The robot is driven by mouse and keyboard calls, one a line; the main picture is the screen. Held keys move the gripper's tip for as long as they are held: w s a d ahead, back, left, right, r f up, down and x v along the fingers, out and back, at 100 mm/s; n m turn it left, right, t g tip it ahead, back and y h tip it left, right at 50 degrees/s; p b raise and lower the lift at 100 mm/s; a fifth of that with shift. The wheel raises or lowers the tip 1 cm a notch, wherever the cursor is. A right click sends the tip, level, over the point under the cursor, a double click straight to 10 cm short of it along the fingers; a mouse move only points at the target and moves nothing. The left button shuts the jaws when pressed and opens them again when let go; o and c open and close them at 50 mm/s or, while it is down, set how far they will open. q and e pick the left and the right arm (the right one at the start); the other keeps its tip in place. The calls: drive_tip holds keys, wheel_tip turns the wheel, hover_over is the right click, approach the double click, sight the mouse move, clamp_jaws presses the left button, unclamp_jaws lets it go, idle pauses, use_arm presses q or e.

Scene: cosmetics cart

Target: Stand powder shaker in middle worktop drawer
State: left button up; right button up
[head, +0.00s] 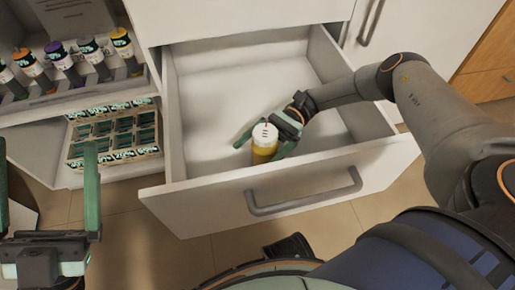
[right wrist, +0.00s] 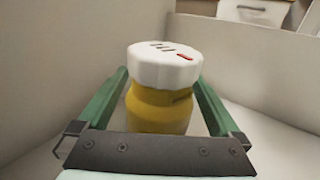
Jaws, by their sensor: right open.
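The powder shaker (head: 264,145) has a white cap and a yellow body. It stands upright inside the open white drawer (head: 220,85), close to the drawer's front panel. In the right wrist view the shaker (right wrist: 160,90) stands between the two green fingers, with slight gaps visible at its sides. My right gripper (head: 264,142) is open around the shaker. The shaker's base is partly hidden by the gripper. My left gripper (head: 48,200) is at the lower left of the head view, outside the drawer, with its fingers apart and nothing between them.
A shelf at the left holds several bottles with coloured caps (head: 66,62). Below it is a rack of dark green boxes (head: 115,135). The drawer's handle (head: 303,193) is on its front panel. The rest of the drawer floor is empty.

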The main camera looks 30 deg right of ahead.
drive_tip(key=shift+r, duration=0.25)
drive_tip(key=shift+v, duration=3.75)
drive_tip(key=shift+r, duration=0.1)
